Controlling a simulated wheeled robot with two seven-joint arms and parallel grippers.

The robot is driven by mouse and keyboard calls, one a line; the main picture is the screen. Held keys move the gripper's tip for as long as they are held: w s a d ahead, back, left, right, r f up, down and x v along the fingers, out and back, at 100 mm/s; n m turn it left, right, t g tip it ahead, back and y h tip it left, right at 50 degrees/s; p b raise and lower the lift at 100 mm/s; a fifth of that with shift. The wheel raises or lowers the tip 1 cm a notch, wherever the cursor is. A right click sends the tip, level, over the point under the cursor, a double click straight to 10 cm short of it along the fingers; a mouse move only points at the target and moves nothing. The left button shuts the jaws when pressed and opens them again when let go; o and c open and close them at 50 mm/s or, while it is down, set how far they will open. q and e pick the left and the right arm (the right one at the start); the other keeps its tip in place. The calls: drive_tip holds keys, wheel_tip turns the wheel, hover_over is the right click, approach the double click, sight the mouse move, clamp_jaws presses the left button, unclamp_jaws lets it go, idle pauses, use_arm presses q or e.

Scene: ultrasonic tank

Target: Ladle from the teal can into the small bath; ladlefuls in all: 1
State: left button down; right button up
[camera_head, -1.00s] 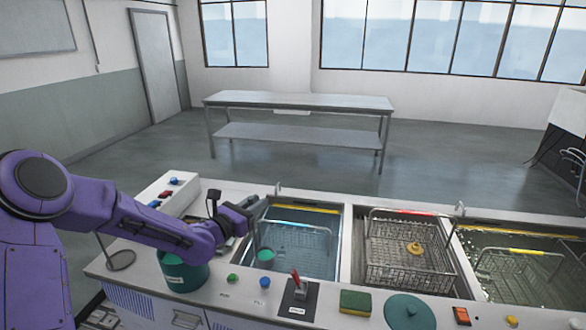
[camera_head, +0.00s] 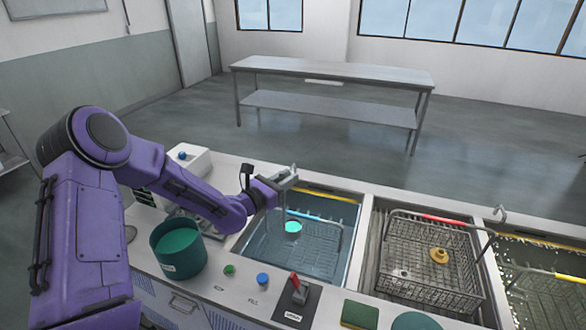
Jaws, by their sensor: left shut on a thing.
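The teal can (camera_head: 165,264) stands open on the counter at left, with teal liquid inside. My left gripper (camera_head: 284,187) is shut on the ladle, whose thin handle is hard to make out. The ladle's cup (camera_head: 293,228) shows teal inside and hangs over the left bath (camera_head: 262,248), apart from the can. That bath holds clear bluish liquid and a wire basket (camera_head: 318,246) with a blue grip. I cannot tell how high the cup is above the liquid. My right gripper is not in view.
A middle bath holds a wire basket (camera_head: 425,270) with a red grip and a brass part (camera_head: 439,255). Another bath with a basket lies at far right. A red-levered switch (camera_head: 296,287), green sponge (camera_head: 360,315) and teal lid (camera_head: 415,321) line the front edge.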

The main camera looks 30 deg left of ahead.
use_arm(q)
drive_tip(key=shift+s+f, duration=0.3)
drive_tip(key=shift+f, duration=0.15)
drive_tip(key=d+f+m, duration=0.4)
drive_tip(key=d+m, duration=0.3)
drive_tip(key=d, duration=0.4)
drive_tip(key=d+f+m+b, duration=0.4)
drive_tip(key=f+m+b, duration=0.2)
drive_tip(key=f+b, duration=0.2)
drive_tip(key=s+d+f+m+b, duration=0.1)
drive_tip(key=d+f+m+b, duration=0.3)
drive_tip(key=f+m+b, duration=0.3)
wheel_tip(320, 180, down, 2)
drive_tip(key=b, duration=0.3)
drive_tip(key=shift+d+b, duration=0.3)
drive_tip(key=shift+b, duration=0.1)
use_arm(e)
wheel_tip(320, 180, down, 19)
use_arm(q)
drive_tip(key=shift+s, duration=0.1)
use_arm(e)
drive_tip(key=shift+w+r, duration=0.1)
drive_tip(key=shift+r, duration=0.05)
